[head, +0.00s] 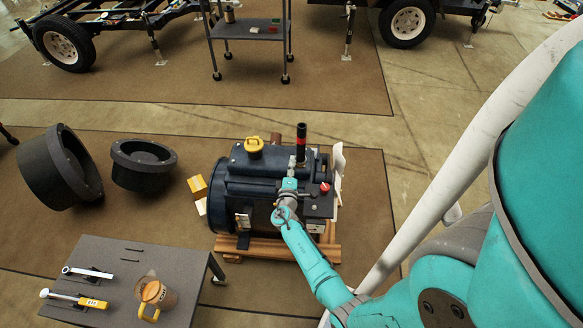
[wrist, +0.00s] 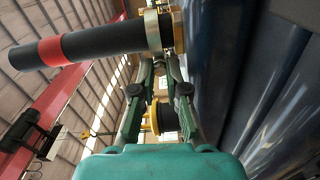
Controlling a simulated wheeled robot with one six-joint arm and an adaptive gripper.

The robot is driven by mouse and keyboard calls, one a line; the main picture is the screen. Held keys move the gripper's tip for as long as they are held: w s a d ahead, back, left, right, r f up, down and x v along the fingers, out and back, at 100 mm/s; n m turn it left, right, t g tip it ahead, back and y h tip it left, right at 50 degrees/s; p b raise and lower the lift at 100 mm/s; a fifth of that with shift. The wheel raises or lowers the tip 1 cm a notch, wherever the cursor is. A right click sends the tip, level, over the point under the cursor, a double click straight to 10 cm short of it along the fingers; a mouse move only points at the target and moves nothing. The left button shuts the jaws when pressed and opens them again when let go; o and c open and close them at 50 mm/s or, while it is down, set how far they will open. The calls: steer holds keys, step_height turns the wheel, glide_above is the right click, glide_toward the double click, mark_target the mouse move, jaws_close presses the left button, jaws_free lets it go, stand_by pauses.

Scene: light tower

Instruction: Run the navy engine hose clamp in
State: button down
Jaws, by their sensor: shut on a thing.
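The navy engine (head: 232,190) sits on a wooden pallet (head: 333,252) on the brown mat. A black hose (head: 301,152) with a red band stands up from its top; in the wrist view the hose (wrist: 105,40) runs across the upper left. The hose clamp (wrist: 153,31), a pale metal band, is around the hose near its engine end. My gripper (wrist: 161,68) is shut at the clamp, its fingertips close below the band; the exact grip is partly hidden. In the head view my gripper (head: 290,184) is beside the hose's foot, over the engine's near right part.
Two dark round parts (head: 143,165) lie left of the engine. A yellow cap (head: 254,145) and a red knob (head: 324,187) are on the engine. A cart (head: 250,30) stands behind.

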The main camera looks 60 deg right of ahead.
steer(key=shift+s+a+f+m, duration=0.1)
steer(key=shift+m, duration=0.5)
steer(key=c, duration=1.5)
jaws_free()
steer(key=shift+o, duration=0.2)
steer(key=v, duration=1.2)
